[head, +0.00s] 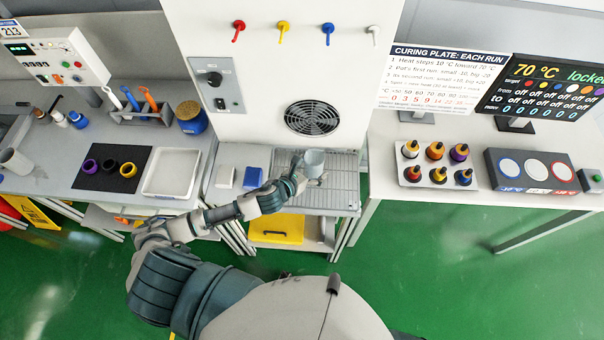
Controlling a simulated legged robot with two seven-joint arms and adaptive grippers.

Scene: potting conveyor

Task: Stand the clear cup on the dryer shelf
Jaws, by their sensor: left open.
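A pale, see-through grey-blue cup (314,160) is upright at the dryer's wire shelf (343,190), below the round fan grille. My left gripper (305,179) reaches in from the left and is at the cup's lower left side. It is open, with its fingers close to the cup. The fingers and the cup's base overlap at this size, so I cannot tell whether they touch. My right gripper is out of view.
A white block (225,177) and a blue block (253,177) lie left of the shelf. A yellow bin (277,229) is below. A tray of bottles (412,178) stands on the right table, and a white tray (171,172) on the left bench.

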